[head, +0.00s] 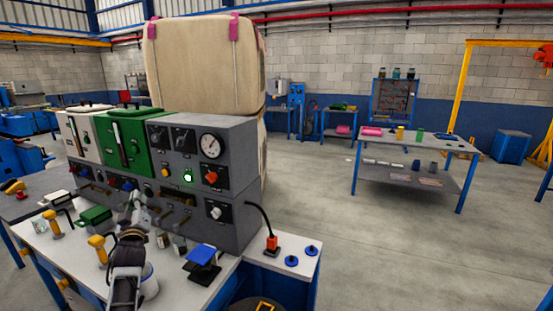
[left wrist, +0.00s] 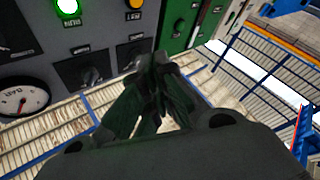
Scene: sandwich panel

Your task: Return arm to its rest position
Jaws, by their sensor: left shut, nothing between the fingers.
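My left arm (head: 126,275) comes in from the bottom of the head view. Its left gripper (head: 136,203) points up and forward, in front of the lower left part of the grey control panel (head: 235,150). The gripper is shut and holds nothing. In the left wrist view the fingers (left wrist: 162,68) are together, with the panel (left wrist: 105,35) tilted behind them. I cannot tell the exact gap to the panel. A green lamp (head: 188,176) on the panel is lit; it also shows in the left wrist view (left wrist: 68,8). My right gripper is not in view.
The white bench top (head: 190,288) holds a blue-topped block (head: 203,253), yellow-handled tools (head: 98,245) and a green box (head: 95,215) close around the arm. A red plug (head: 272,243) with a black cable stands at the right. Open floor (head: 370,260) lies beyond the bench.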

